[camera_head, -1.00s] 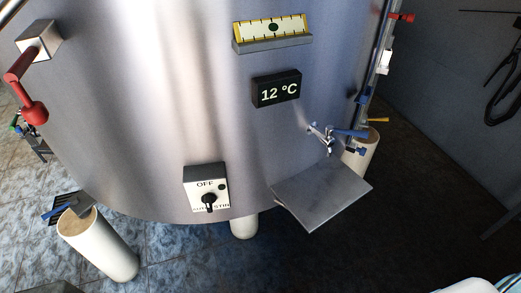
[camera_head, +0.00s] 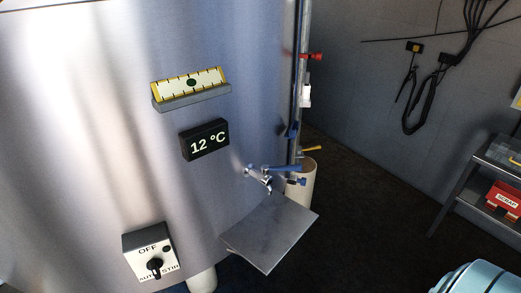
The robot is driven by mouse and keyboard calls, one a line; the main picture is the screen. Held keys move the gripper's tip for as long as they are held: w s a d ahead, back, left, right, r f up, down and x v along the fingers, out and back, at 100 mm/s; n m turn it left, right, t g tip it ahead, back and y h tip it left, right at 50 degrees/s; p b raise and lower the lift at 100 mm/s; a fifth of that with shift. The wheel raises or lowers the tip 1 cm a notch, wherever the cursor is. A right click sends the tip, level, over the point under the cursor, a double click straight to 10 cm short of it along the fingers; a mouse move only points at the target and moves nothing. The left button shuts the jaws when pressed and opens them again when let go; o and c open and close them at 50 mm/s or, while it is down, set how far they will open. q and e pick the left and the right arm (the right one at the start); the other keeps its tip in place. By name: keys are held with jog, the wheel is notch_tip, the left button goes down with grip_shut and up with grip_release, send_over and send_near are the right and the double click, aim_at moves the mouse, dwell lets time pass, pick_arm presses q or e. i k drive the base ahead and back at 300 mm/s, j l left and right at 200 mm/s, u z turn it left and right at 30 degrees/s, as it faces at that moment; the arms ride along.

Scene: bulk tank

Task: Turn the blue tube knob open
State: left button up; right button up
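A small metal tap with a blue lever (camera_head: 275,168) sticks out from the tank wall (camera_head: 80,120), above a grey sloping plate (camera_head: 270,233). A smaller blue knob (camera_head: 296,181) shows just below and to the right of this lever. Another blue handle (camera_head: 291,130) is on the vertical tube (camera_head: 298,85) at the tank's right edge. I cannot tell from this view which way each valve is set. Neither of my grippers is in view.
The tube also carries a red handle (camera_head: 311,56) and a yellow handle (camera_head: 311,149). A control box (camera_head: 150,252) and temperature display (camera_head: 205,139) are on the tank. A shelf (camera_head: 480,165) with a red box (camera_head: 503,198) stands right. Dark floor between is clear.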

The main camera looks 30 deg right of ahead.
aim_at(303, 181)
jog(key=z, duration=1.25)
